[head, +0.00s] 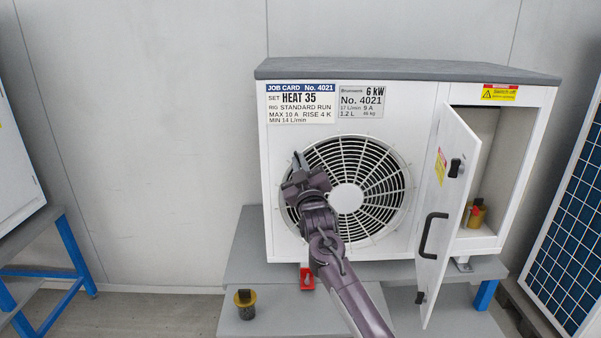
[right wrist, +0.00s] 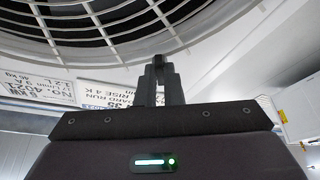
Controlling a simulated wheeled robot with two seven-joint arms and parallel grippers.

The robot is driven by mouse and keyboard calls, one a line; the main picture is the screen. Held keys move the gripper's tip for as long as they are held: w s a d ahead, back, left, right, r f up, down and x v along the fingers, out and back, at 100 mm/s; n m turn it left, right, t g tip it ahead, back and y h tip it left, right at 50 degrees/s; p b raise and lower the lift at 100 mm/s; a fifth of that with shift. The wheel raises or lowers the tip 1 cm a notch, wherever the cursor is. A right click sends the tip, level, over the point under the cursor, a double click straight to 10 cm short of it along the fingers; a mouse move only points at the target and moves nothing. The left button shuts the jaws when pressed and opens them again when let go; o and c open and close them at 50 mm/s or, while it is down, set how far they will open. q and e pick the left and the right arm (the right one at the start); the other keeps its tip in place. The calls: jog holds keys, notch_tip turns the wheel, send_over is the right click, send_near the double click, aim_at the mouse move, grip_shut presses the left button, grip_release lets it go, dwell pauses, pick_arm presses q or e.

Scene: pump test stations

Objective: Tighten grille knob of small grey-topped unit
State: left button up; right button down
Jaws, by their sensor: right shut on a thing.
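The small grey-topped unit (head: 345,72) stands ahead, white with a round fan grille (head: 385,190) on its front. My right gripper (head: 298,162) is at the grille's upper left rim and hides that part of it. In the right wrist view my right gripper (right wrist: 161,78) is shut on a small dark knob (right wrist: 159,58) at the grille's edge. The grille (right wrist: 75,35) fills the top of that view. In the head view the knob is hidden behind the gripper. My left gripper is not in view.
The unit's side door (head: 440,205) stands open on the right, with a brass-coloured fitting with a red handle (head: 475,213) inside. A blue-legged bench (head: 75,250) is at left.

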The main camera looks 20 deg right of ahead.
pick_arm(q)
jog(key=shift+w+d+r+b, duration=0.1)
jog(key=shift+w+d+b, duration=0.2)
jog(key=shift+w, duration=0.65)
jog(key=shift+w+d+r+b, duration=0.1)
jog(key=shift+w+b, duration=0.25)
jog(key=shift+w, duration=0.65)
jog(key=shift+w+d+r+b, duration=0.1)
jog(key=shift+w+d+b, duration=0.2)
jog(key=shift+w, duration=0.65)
pick_arm(e)
jog(key=shift+a+f+m+h, duration=0.1)
jog(key=shift+m+h, duration=0.65)
jog(key=shift+m, duration=0.8)
jog(key=shift+a+f+m+h, duration=0.1)
jog(key=shift+m+h, duration=0.65)
jog(key=shift+m, duration=0.8)
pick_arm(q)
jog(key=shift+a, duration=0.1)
pick_arm(e)
jog(key=c, duration=1.6)
grip_release()
jog(key=shift+r, duration=0.1)
jog(key=shift+o, duration=0.2)
